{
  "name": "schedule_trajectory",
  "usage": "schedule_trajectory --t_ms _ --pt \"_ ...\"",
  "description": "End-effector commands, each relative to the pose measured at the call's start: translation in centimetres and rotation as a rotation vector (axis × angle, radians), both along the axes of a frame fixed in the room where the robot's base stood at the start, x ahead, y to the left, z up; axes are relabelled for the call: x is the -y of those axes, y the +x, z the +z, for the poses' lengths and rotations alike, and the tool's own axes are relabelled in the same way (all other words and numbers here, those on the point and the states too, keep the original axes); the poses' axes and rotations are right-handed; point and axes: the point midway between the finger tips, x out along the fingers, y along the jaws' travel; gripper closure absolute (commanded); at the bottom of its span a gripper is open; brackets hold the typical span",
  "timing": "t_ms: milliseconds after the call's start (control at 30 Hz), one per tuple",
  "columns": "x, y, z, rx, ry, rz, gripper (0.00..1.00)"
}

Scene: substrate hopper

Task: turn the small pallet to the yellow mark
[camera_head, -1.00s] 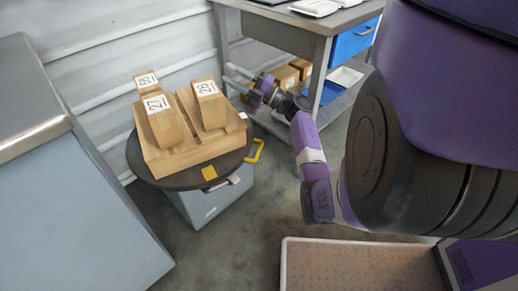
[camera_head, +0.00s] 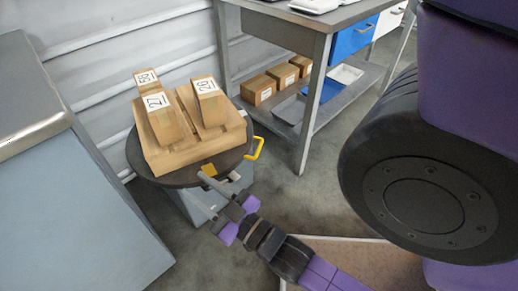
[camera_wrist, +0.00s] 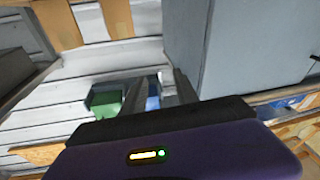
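The small wooden pallet (camera_head: 158,158) sits on a round dark turntable (camera_head: 178,180) at the left and carries cardboard boxes labelled 27 (camera_head: 166,125) and 28 (camera_head: 210,105), with one more behind. A yellow mark (camera_head: 208,170) lies at the turntable's front edge; the pallet's near side is turned obliquely to it. A yellow handle (camera_head: 257,148) sticks out at the right edge. My gripper (camera_head: 208,198) is just in front of the turntable edge, near the yellow mark. Its fingers look apart with nothing between them; whether one touches the turntable is unclear.
A grey cabinet (camera_head: 70,215) stands close at the left. A workbench (camera_head: 325,25) with a blue drawer, and boxes and trays on its lower shelf, stands at the back right. Open floor (camera_head: 285,180) lies between it and the turntable. The corrugated wall is close behind.

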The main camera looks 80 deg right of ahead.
Motion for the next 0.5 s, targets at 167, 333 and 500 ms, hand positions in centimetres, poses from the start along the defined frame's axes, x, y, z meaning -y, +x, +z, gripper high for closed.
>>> schedule_trajectory --t_ms 167,333,500 --pt "-6.3 -3.5 -0.7 -0.101 0.149 0.156 0.64" --pt "-9.5 -5.8 -0.8 -0.173 0.214 0.254 0.64" --pt "-11.5 -7.7 -0.9 -0.233 0.247 0.329 0.64"
